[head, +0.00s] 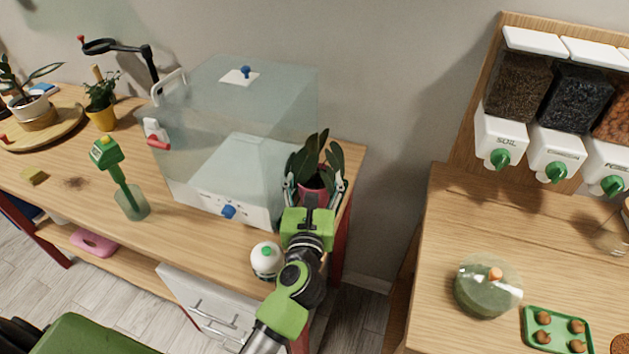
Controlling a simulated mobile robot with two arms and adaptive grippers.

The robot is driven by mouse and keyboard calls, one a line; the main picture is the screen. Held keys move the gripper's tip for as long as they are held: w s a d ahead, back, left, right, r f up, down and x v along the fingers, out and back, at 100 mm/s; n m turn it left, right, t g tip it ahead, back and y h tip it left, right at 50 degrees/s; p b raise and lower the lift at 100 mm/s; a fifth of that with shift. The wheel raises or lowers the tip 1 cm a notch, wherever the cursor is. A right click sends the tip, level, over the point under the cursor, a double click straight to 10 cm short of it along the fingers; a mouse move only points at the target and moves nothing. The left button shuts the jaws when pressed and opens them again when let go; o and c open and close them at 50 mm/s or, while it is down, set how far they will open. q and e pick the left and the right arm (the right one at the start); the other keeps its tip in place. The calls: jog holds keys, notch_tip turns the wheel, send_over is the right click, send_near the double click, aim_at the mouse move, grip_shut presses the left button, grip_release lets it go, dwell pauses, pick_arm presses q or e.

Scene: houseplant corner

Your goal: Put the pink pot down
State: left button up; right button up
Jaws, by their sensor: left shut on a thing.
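The pink pot (313,188) holds a plant with dark green leaves (318,160). It is at the right end of the wooden table, beside the clear cabinet (240,130). My left gripper (314,196) is shut on the pink pot, with a finger on each side of it. The gripper hides the pot's lower part, so I cannot tell whether its base touches the table. The pot looks about upright. My right gripper is not in view.
A white round bottle (266,260) stands at the table's front edge, close to my left arm. A gap separates this table from the right counter (450,230), below the soil dispensers (502,142).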

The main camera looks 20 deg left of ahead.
pick_arm(q)
jog(key=shift+f, duration=0.1)
jog(key=o, duration=1.1)
jog(key=shift+c, duration=0.2)
jog(key=shift+r, duration=0.2)
jog(key=b+v, duration=0.3)
jog(key=v, duration=0.9)
